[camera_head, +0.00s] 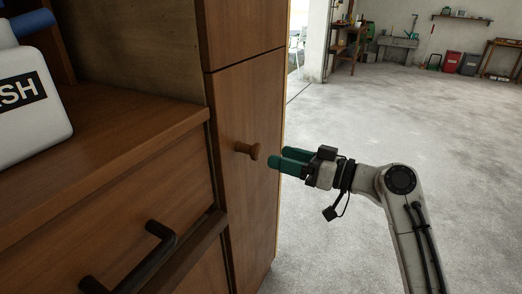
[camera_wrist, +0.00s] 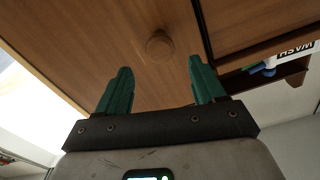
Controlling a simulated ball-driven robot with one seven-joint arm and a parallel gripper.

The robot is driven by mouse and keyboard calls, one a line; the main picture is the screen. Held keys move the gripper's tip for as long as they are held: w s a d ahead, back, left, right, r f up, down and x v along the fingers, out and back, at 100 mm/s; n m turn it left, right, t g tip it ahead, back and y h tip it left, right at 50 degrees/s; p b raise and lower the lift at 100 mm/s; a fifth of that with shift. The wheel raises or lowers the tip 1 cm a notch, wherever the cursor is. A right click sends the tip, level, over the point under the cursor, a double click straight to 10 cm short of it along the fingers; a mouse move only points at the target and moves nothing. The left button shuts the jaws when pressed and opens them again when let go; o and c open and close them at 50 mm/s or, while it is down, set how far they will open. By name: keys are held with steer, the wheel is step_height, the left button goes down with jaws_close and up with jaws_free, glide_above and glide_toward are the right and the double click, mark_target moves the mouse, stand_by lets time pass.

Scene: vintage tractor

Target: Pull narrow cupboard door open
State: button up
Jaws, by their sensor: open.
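The narrow cupboard door (camera_head: 247,185) is brown wood and stands upright at the right end of the cabinet. It looks shut. Its round wooden knob (camera_head: 247,150) sticks out toward the right. My gripper (camera_head: 272,158), with green fingers, is just right of the knob in the head view and points at it. In the wrist view the knob (camera_wrist: 159,46) lies ahead of the fingers and roughly midway between them. The door (camera_wrist: 120,30) fills much of the wrist view.
A wooden counter (camera_head: 110,135) with a drawer and dark handle (camera_head: 135,262) adjoins the door on the left. A white jug (camera_head: 28,105) stands on it. An upper panel (camera_head: 240,30) is above the door. The grey floor (camera_head: 440,120) to the right is open.

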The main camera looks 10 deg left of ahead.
mark_target(261, 152)
steer(key=x, duration=0.7)
steer(key=shift+a+f, duration=0.1)
steer(key=shift+a, duration=0.2)
jaws_close()
stand_by(0.4)
